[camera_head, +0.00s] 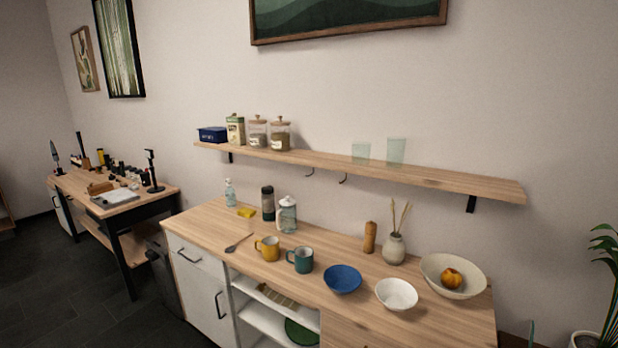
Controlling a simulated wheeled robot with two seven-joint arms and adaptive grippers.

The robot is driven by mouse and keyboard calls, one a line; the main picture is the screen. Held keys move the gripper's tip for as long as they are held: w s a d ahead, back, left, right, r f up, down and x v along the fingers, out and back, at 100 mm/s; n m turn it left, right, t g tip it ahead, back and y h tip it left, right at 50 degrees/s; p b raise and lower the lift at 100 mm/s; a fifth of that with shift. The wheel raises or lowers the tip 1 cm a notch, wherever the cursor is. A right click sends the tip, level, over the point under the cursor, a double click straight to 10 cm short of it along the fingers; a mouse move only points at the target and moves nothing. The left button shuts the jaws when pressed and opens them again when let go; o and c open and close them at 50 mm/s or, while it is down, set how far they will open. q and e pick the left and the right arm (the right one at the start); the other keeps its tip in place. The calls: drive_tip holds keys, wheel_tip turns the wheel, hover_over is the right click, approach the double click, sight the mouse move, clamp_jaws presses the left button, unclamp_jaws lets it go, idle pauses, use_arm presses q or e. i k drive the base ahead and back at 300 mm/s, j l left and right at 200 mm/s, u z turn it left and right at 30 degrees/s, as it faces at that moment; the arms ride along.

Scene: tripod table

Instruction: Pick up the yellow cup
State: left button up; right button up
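The yellow cup (270,249) stands upright on the wooden counter (205,222), near its front edge, in the head view. Its handle points left. A teal cup (301,260) of similar size stands close to its right. Neither of my grippers shows in the head view, so nothing is seen touching the yellow cup.
A grey spoon-like utensil (238,243) lies left of the yellow cup. Behind stand a glass jar (287,215) and a dark bottle (268,204). A blue bowl (342,280) and a white bowl (396,294) are to the right. A wall shelf (440,178) hangs above the counter.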

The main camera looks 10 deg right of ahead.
sight(269, 250)
drive_tip(key=i+j+z, duration=0.15)
drive_tip(key=j, duration=0.25)
drive_tip(key=i+j+z, duration=0.15)
drive_tip(key=j, duration=0.2)
drive_tip(key=i+j+z, duration=0.15)
drive_tip(key=j, duration=0.3)
drive_tip(key=i+j+z, duration=0.15)
drive_tip(key=j, duration=0.25)
drive_tip(key=j+z, duration=0.15)
drive_tip(key=j, duration=0.3)
